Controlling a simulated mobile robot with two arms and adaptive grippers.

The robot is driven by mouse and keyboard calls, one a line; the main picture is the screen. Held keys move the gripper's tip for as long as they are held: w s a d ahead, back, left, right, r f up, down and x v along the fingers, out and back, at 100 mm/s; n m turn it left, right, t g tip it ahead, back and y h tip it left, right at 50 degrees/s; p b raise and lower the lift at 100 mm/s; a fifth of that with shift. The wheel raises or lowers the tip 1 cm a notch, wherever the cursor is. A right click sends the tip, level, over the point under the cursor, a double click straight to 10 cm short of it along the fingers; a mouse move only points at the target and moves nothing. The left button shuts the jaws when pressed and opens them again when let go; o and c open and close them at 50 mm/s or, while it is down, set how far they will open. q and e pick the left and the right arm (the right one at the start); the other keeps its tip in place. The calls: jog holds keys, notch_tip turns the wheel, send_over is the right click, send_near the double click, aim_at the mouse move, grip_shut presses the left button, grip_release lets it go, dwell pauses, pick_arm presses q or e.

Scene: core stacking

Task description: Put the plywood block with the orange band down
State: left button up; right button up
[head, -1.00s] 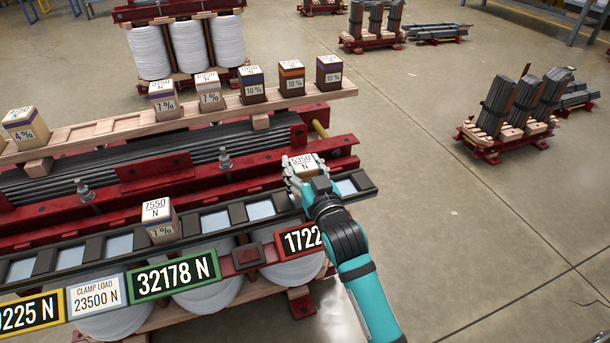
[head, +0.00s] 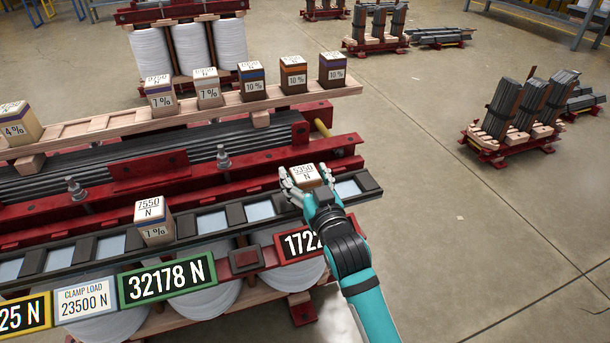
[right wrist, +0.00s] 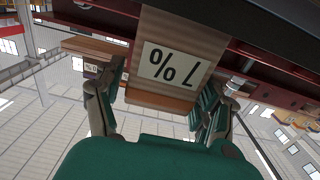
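The plywood block with the orange band (head: 306,176), its top marked 5350 N, stands upright near the right end of the dark front rail (head: 240,214). In the right wrist view the block (right wrist: 172,62) shows a 7 % label upside down and an orange-brown band at its lower edge. My right gripper (head: 308,192) is at the block, with its fingers open on either side. The right wrist view shows a gap between the left finger and the block. The block's base is partly hidden by the fingers. My left gripper is out of view.
Another block marked 7550 N (head: 154,222) stands further left on the rail, between light blue pads. Several banded blocks stand on the wooden plank (head: 200,112) behind. Red clamp bars with upright bolts (head: 223,158) lie between plank and rail. Numbered signs (head: 168,282) hang in front.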

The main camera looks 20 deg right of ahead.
jog(key=shift+r, duration=0.2)
jog(key=s+p, duration=0.2)
jog(key=s, duration=1)
jog(key=s+d+f+g, duration=0.2)
jog(key=s+f+g, duration=0.6)
jog(key=f, duration=0.5)
jog(key=s+f+g, duration=0.2)
jog(key=s+g, duration=0.1)
jog(key=s, duration=0.3)
jog(key=s+d+f+n+g, duration=0.1)
jog(key=s+f+g, duration=0.2)
jog(key=s, duration=0.3)
jog(key=shift+s+d+f+n, duration=0.25)
jog(key=shift+s+f+n, duration=0.05)
jog(key=shift+s+f, duration=0.1)
